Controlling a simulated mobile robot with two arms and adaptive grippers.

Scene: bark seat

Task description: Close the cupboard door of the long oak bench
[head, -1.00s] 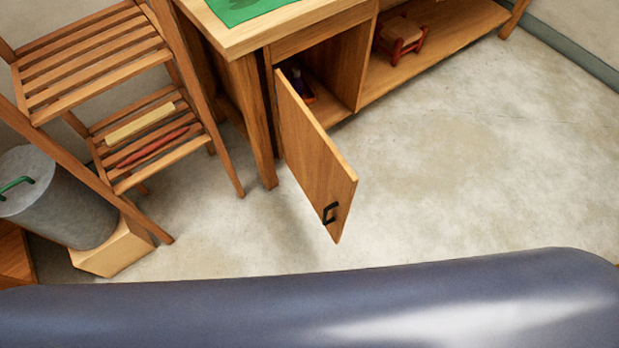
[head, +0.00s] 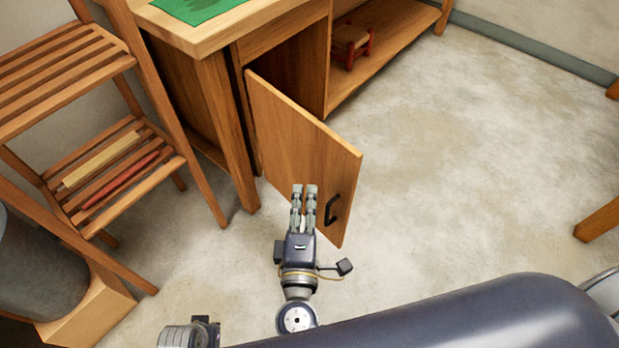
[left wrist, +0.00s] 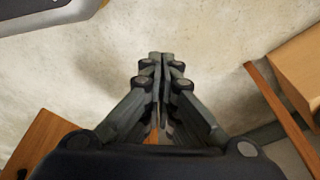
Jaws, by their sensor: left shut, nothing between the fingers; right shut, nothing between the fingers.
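The long oak bench (head: 212,45) stands at the top of the head view. Its cupboard door (head: 290,130) hangs open, swung out toward me, with a dark handle (head: 331,210) near its free edge. My left gripper (left wrist: 160,56) is shut and empty above the floor in the left wrist view. A wooden panel with a dark piece, apparently the door (left wrist: 38,142), shows at that view's lower left.
A slatted shelf (head: 112,192) stands left of the bench, holding a red and a pale item. A grey bin (head: 38,268) and a wooden box (head: 92,308) are at lower left. A small stool (head: 352,42) sits in the bench's open bay. Floor right of the door is clear.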

